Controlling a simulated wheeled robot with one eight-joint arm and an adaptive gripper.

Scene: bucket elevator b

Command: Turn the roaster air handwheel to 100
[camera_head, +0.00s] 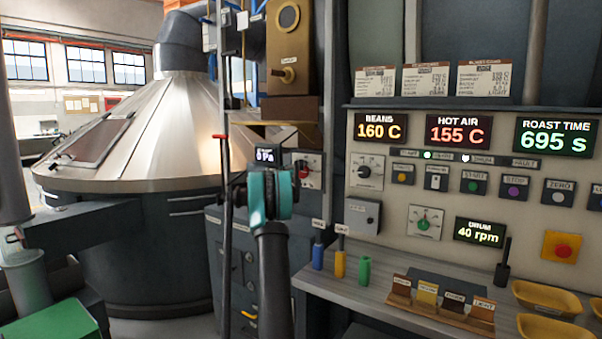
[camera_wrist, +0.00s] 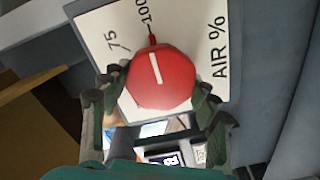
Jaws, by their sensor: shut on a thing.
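The roaster air handwheel is a round red knob (camera_wrist: 160,78) with a white line, on a white dial plate (camera_wrist: 100,32) marked "AIR %". In the wrist view its red pointer lies at the tick beside "100", past the "75" mark. In the head view the red handwheel (camera_head: 303,171) shows partly on its plate (camera_head: 314,163), just right of my gripper (camera_head: 284,188). My gripper's two fingers (camera_wrist: 153,90) sit on either side of the knob, shut on it. The lower dial is hidden by the knob and fingers.
A small display (camera_head: 266,156) reading "0 Pa" is left of the dial. The control panel (camera_head: 400,215) and a shelf (camera_head: 335,290) with colored holders are at right.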

